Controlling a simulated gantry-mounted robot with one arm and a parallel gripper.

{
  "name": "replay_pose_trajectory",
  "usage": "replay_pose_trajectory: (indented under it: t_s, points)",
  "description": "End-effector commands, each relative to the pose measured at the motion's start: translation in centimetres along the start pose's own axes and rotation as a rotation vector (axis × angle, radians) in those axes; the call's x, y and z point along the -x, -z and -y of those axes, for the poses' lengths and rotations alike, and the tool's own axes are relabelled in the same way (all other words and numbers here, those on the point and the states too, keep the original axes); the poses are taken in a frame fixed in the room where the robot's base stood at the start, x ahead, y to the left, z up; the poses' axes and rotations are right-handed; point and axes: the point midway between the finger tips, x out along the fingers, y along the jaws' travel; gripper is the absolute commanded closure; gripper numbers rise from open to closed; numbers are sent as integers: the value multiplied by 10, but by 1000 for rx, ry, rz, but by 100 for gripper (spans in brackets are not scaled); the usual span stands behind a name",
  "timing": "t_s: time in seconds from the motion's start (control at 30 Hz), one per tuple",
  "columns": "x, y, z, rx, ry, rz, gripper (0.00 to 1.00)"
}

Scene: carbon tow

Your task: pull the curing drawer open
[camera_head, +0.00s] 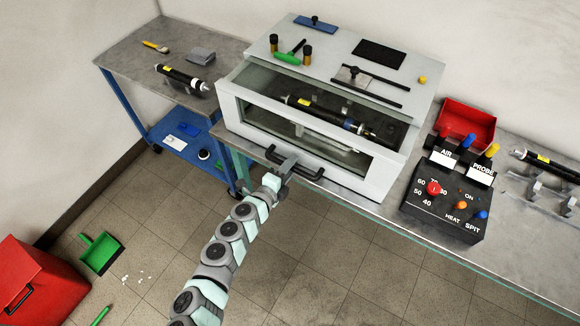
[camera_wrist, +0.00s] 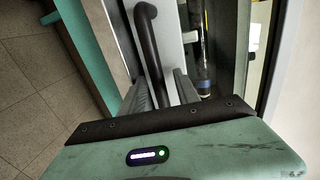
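The curing drawer is in the white cabinet; its pale front (camera_head: 232,112) has a dark window. A dark bar handle (camera_head: 313,173) runs along the lower front, and it also shows in the wrist view (camera_wrist: 149,45). A black roll (camera_head: 320,113) with a yellow label shows behind the drawer front, below the cabinet top. My gripper (camera_head: 282,167) is at the left part of the handle. In the wrist view my gripper's fingers (camera_wrist: 163,85) stand on either side of the bar; whether both press on it is unclear.
Tools lie on the cabinet top (camera_head: 330,48). A black control box (camera_head: 445,205) and a red bin (camera_head: 466,125) stand on the bench to the right. A blue-framed table (camera_head: 120,58) is at the left. The floor before the drawer looks clear except for my arm.

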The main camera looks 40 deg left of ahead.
Motion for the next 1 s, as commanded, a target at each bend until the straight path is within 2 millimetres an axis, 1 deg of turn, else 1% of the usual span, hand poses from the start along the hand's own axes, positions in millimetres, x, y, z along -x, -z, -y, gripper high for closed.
replay_pose_trajectory:
  t_s: [0.1,0.57,1.0]
  points:
    - [0,0,0,0,0,0,62]
    - [0,0,0,0,-1,1,100]
    - [0,0,0,0,0,1,100]
